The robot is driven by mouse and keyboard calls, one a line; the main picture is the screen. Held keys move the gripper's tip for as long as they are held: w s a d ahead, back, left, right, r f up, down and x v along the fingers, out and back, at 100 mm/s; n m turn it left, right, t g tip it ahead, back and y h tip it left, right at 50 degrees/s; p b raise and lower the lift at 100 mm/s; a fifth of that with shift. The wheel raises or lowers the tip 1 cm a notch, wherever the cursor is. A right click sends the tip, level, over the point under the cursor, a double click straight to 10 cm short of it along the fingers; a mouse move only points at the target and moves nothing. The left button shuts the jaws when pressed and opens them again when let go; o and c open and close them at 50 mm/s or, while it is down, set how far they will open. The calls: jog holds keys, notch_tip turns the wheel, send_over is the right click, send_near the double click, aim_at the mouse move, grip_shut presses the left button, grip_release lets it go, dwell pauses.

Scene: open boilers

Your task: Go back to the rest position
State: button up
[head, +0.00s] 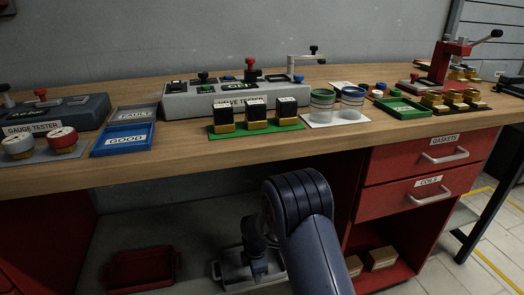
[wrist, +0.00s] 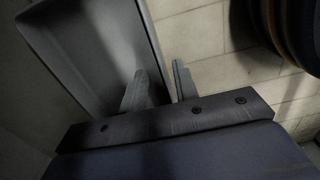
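My arm reaches down in front of the workbench in the head view, bent at a dark blue joint. In the head view the gripper's fingers cannot be made out; the lower arm hides much of that area.
The wooden workbench (head: 180,132) carries a gauge tester, a blue tray (head: 123,140), a valve tester (head: 225,98), a green tray (head: 403,107) and a red press (head: 444,62). Red drawers (head: 428,155) stand right of the arm. A red bin (head: 142,268) sits on the lower shelf.

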notch_tip(320, 180, down, 5)
jog(key=shift+r+b, duration=0.1)
jog(key=shift+b, duration=0.6)
jog(key=shift+r, duration=0.1)
